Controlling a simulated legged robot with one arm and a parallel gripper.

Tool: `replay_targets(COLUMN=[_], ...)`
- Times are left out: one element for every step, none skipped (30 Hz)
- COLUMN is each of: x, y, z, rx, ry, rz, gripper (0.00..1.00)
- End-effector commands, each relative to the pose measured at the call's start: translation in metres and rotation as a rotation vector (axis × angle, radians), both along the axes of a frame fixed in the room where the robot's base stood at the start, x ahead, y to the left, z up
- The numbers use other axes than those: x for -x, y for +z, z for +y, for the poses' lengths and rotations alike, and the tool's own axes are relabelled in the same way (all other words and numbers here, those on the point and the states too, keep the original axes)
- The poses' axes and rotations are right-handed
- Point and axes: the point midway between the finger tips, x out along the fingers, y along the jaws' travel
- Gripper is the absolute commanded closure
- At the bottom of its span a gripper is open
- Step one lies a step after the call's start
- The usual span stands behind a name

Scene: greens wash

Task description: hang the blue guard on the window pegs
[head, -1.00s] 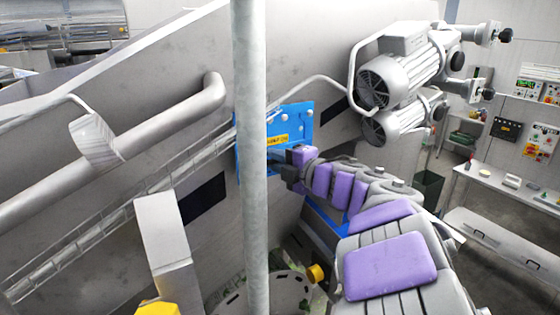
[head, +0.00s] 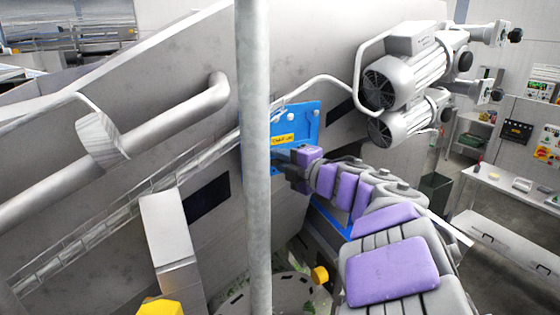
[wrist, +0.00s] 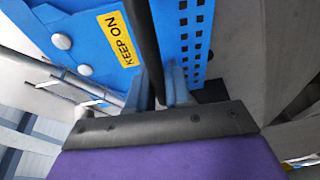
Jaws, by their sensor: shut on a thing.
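The blue guard (head: 309,117) is a flat panel with a yellow label, lying close against the machine's sloped grey wall in the head view. The upright pole hides its left part. In the wrist view the guard (wrist: 95,22) fills the upper middle, with its KEEP ON label and a strip of square holes. My gripper (head: 291,167) is at the guard's lower edge, shut on it; its fingers (wrist: 160,92) close around a dark bar in the wrist view. Round pale heads show on the guard's face; I cannot tell whether they are pegs. Contact with the wall is unclear.
A grey pole (head: 255,150) stands upright in front of the guard. Two motors (head: 405,75) jut out on the right, and a thick pipe handle (head: 150,140) runs along the wall on the left. Dark rectangular openings (head: 207,200) show in the wall. A bench (head: 500,187) stands far right.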

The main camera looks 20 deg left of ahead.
Motion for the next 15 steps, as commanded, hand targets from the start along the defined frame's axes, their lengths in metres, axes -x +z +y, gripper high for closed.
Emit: replay_targets(x=[0.0001,0.0002,0.0001,-0.0001,-0.0003,-0.0007,-0.0011,-0.0013,-0.0016,-0.0018,-0.0019,-0.0020,-0.0019,-0.0020,-0.0019], y=[0.0014,0.0016,0.0016,0.0014,0.0012,0.0007,0.0001,-0.0003,-0.0009,-0.0011,-0.0011,-0.0010,-0.0009,-0.0009,-0.0007], z=[-0.0020,-0.0025,-0.0024,-0.0021,-0.0014,0.0000,0.0013,0.0027,0.0046,0.0054,0.0056,0.0055,0.0057,0.0059,0.0058], rx=[-0.002,-0.003,-0.003,-0.002,-0.002,-0.001,0.000,0.001,0.003,0.004,0.005,0.006,0.007,0.009,0.009], ry=[-0.002,-0.002,-0.002,-0.003,-0.003,-0.003,-0.003,-0.003,-0.003,-0.004,-0.003,-0.003,-0.003,-0.004,-0.004], rz=[-0.001,-0.001,-0.001,-0.001,-0.001,-0.001,0.000,-0.001,0.000,0.001,0.001,0.002,0.002,0.003,0.004], gripper=[1.00,1.00,1.00,1.00,1.00,1.00,1.00,1.00,1.00,1.00,1.00,1.00,1.00,1.00,1.00])
